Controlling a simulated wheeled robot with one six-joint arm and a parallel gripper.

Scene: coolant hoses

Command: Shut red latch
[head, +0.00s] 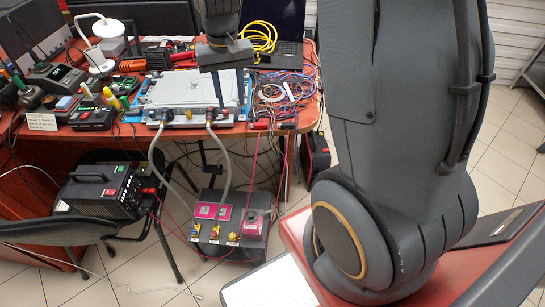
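A silver cold plate (172,88) lies flat on the red-brown table in the head view. Two grey hoses run from its front edge down to a dark box on the floor. The left hose (164,146) meets the plate's front left, and the right hose (225,160) meets it at front right. A small reddish part (209,116), possibly the red latch, is at the right hose's end; whether it is open or shut is too small to tell. My gripper (229,100) points down over the plate's right side, close to that part. The gap between its fingers is unclear, and I see nothing held.
The dark box (206,234) with pink panels stands on the tiled floor. Tangled wires (284,92) and a laptop (276,30) are right of the plate. Tools and a black meter (92,117) crowd the left. A black power supply (104,190) sits on a chair.

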